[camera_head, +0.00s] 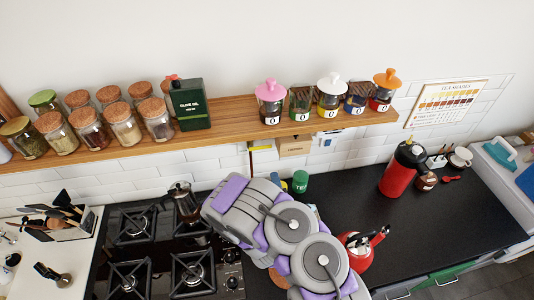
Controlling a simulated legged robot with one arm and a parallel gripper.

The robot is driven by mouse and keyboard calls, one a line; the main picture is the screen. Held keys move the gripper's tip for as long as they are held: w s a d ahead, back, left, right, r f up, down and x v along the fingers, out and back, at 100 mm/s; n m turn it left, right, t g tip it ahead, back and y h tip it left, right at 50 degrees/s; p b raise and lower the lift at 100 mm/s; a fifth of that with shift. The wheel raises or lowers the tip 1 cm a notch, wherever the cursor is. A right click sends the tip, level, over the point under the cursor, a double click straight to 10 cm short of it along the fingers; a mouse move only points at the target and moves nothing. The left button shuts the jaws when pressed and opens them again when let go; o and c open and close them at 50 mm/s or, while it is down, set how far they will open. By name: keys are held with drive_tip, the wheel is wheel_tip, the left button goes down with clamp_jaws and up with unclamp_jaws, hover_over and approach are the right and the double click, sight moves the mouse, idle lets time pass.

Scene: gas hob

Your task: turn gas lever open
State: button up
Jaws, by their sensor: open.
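A thin yellow bar (262,148) shows on the white tiled wall, just under the wooden shelf. It looks like a lever handle, but it is too small to tell how it is turned. A thin upright line runs down beside it and passes behind my arm. The black gas hob (138,262) lies at lower left, with several burners. My grey and purple arm reaches from the bottom middle up and left, over the hob's right side. My gripper's fingers cannot be made out; the arm's own links hide that end.
A moka pot (184,203) stands on the hob. A green cup (300,182), red kettle (357,252) and red extinguisher-like cylinder (398,175) stand right of my arm.

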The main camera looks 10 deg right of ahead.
drive_tip(key=w+b, duration=0.2)
drive_tip(key=b, duration=0.9)
approach(266, 148)
drive_tip(key=shift+s+a+f, duration=0.1)
drive_tip(key=shift+s+f, duration=0.15)
drive_tip(key=shift+s, duration=0.2)
drive_tip(key=b, duration=0.2)
drive_tip(key=shift+w+b, duration=0.15)
drive_tip(key=shift+b, duration=0.2)
drive_tip(key=shift+w+r, duration=0.2)
drive_tip(key=shift+w, duration=4.15)
drive_tip(key=shift+c, duration=0.3)
